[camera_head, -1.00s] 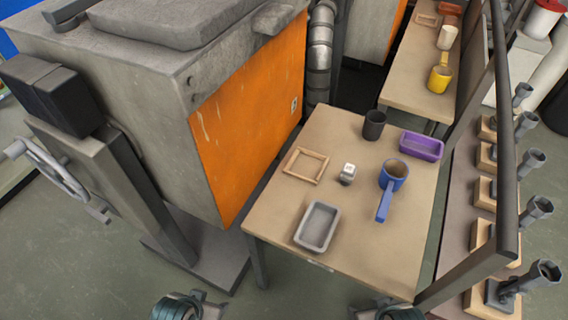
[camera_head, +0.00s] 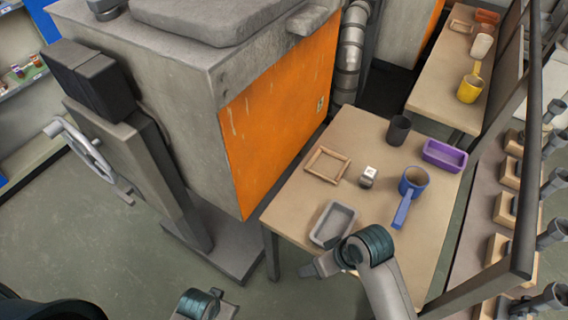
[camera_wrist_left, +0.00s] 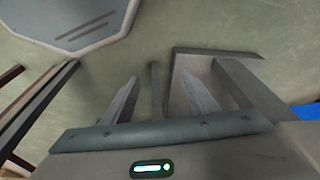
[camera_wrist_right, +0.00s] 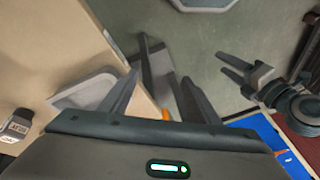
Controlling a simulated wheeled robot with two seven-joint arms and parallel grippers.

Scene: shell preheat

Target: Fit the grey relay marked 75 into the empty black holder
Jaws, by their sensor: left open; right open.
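A small grey block with a white top (camera_head: 367,177) sits on the tan table (camera_head: 290,215); it looks like the relay. It also shows at the left edge of the right wrist view (camera_wrist_right: 18,124), with marks too small to read. A black open-topped cup (camera_head: 399,130) stands behind it; I cannot tell whether it is the holder. My right gripper (camera_head: 318,268) is open and empty at the table's front edge, beside the grey tray, apart from the block. My left gripper (camera_head: 216,306) is open and empty over the floor, left of the table.
A large box with an orange side (camera_head: 280,110) stands left. A dark rail (camera_head: 525,180) runs along the right.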

